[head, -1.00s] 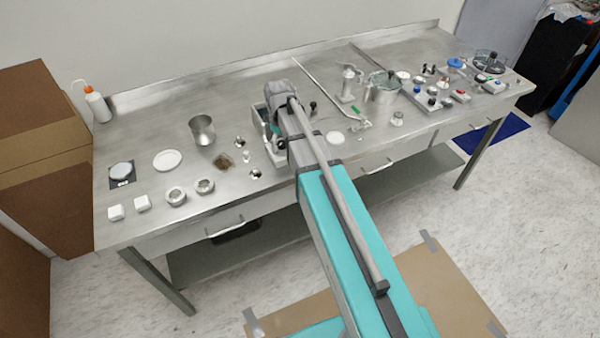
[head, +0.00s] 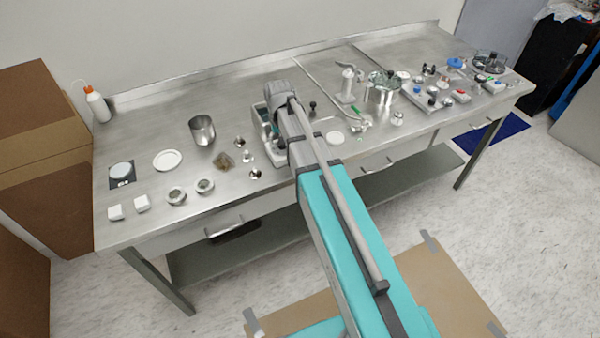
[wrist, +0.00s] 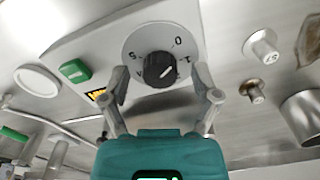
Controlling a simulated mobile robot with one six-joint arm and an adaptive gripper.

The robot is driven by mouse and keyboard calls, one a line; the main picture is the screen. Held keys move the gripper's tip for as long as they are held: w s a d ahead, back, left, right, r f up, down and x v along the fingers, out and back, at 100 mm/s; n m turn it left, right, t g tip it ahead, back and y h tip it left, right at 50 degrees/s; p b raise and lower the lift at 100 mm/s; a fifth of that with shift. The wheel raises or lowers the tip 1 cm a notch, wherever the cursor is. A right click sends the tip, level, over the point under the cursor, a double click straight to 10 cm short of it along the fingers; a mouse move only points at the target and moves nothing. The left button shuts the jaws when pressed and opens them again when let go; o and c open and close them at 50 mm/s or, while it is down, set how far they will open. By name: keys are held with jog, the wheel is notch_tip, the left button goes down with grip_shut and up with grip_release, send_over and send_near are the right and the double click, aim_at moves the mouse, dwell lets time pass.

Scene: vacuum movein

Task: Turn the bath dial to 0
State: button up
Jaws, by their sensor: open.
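The bath dial is a round black knob (wrist: 155,78) with a white pointer line, set on a pale round scale (wrist: 133,47) in the wrist view. The "0" stands at the upper right of the knob. The pointer line is aimed to the right and slightly up, below the "0". My gripper (wrist: 160,72) is open, one finger on each side of the knob; I cannot tell whether they touch it. In the head view the bath (head: 258,115) is partly hidden behind my arm, and the dial and fingers cannot be made out.
On the bath's panel, a green switch (wrist: 75,70) and a yellow label (wrist: 97,94) lie left of the dial. A metal beaker (head: 202,130) stands left of the bath. A white dish (head: 335,137) lies to its right.

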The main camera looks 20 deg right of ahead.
jog(key=m, duration=0.4)
jog(key=shift+m, duration=0.3)
jog(key=m, duration=1.2)
jog(key=shift+m, duration=0.4)
notch_tip(320, 180, up, 14)
jog(key=p, duration=1.4)
jog(key=s+f+n+b, duration=0.5)
jog(key=s+n, duration=0.3)
jog(key=n, duration=0.1)
jog(key=s+d+f+n+b, duration=0.1)
jog(key=s+f+n+b, duration=0.5)
jog(key=s+n, duration=0.2)
jog(key=shift+s+d+f+n, duration=0.15)
jog(key=shift+s+f+n, duration=0.1)
jog(key=shift+n, duration=0.45)
dwell(0.4)
